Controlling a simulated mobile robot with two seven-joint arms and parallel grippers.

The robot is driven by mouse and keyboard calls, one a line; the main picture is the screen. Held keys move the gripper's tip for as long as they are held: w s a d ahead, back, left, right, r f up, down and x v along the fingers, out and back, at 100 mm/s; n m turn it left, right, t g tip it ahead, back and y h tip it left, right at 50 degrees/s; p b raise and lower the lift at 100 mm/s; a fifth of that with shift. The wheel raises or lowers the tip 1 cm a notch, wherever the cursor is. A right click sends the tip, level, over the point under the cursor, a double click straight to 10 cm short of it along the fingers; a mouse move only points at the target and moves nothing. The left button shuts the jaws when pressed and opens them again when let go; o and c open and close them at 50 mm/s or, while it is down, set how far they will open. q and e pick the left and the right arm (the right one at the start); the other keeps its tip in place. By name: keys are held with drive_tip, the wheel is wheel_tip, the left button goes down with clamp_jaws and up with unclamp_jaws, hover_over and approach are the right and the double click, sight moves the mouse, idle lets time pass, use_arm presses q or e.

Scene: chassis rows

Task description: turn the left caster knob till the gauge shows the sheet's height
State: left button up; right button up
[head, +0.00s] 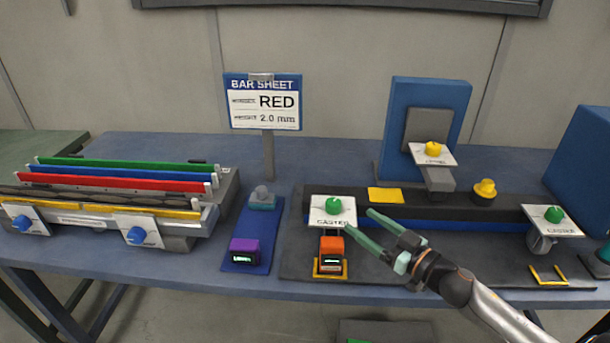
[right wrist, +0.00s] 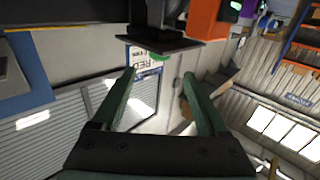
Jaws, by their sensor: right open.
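The left caster knob is a green knob (head: 333,206) on a white plate (head: 322,222) marked CASTER. An orange gauge (head: 331,244) with a small lit display stands just in front of it; the reading is too small to make out. The sheet (head: 264,103) is a sign on a post, reading BAR SHEET, RED, 2.0 mm. My right gripper (head: 357,221) is open and empty, its fingertips just right of the left caster plate. In the right wrist view its fingers (right wrist: 158,76) are apart, with the orange gauge (right wrist: 208,20) beyond them. My left gripper is not in view.
A right caster with a green knob (head: 554,214) stands further right. A yellow knob (head: 433,149) sits on a blue column, another yellow knob (head: 485,188) near it. A purple gauge (head: 244,250) stands on a blue mat. Coloured bars (head: 130,182) lie in a rack at left.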

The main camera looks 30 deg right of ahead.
sight(324, 204)
drive_tip(key=x, duration=1.3)
drive_tip(key=shift+w+r, duration=0.1)
drive_tip(key=shift+r, duration=0.05)
clamp_jaws()
idle(0.6)
